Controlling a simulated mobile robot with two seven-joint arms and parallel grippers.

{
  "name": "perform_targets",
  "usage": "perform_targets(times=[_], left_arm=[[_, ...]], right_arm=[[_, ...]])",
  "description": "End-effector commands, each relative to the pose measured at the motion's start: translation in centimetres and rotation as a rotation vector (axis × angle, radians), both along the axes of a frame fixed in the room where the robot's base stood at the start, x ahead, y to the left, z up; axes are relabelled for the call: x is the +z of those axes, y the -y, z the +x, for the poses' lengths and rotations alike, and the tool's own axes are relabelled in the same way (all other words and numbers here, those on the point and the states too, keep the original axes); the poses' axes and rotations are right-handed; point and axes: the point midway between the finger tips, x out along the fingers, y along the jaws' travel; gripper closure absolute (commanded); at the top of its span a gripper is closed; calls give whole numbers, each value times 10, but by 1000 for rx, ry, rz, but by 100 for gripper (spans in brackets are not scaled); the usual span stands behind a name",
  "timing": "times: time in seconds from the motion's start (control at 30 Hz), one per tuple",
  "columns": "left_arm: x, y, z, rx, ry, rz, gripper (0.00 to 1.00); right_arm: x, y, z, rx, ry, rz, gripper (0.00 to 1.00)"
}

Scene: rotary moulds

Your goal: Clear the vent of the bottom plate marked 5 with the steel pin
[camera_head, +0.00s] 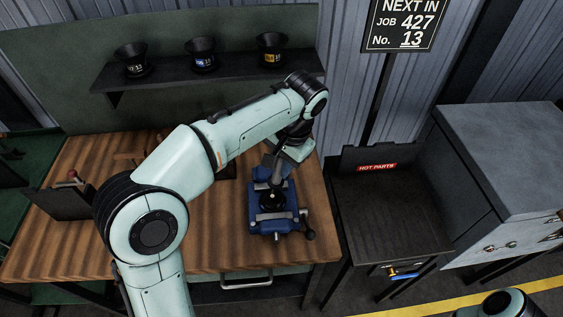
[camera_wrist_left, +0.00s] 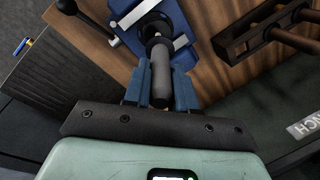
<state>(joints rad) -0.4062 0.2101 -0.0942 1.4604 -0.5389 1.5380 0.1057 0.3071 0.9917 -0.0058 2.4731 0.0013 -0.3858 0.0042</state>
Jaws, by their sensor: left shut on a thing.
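My left gripper (camera_head: 272,173) is over the blue vise (camera_head: 269,221) on the wooden bench. In the left wrist view its two blue fingers (camera_wrist_left: 160,88) are shut on the grey cylindrical handle of the steel pin (camera_wrist_left: 161,72). The pin points down toward a dark round part (camera_head: 272,200) clamped in the vise, which also shows in the wrist view (camera_wrist_left: 155,28). I cannot tell whether the tip is in the part or just above it. No mark 5 is readable, and the vent is hidden. My right gripper is out of view.
A shelf (camera_head: 225,72) behind the bench holds three black funnel-shaped parts with labels. A dark wooden rack (camera_wrist_left: 262,33) stands beside the vise. A black hot-parts table (camera_head: 386,210) and a grey cabinet (camera_head: 505,165) stand right of the bench. The bench's right front is bare.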

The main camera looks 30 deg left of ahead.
Motion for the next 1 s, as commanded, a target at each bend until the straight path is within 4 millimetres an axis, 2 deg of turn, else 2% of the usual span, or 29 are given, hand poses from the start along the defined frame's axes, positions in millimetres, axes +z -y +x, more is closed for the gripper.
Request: perform_targets(times=[1.0], left_arm=[[-11, 0, 0, 0, -1, 0, 100]], right_arm=[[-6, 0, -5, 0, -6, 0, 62]])
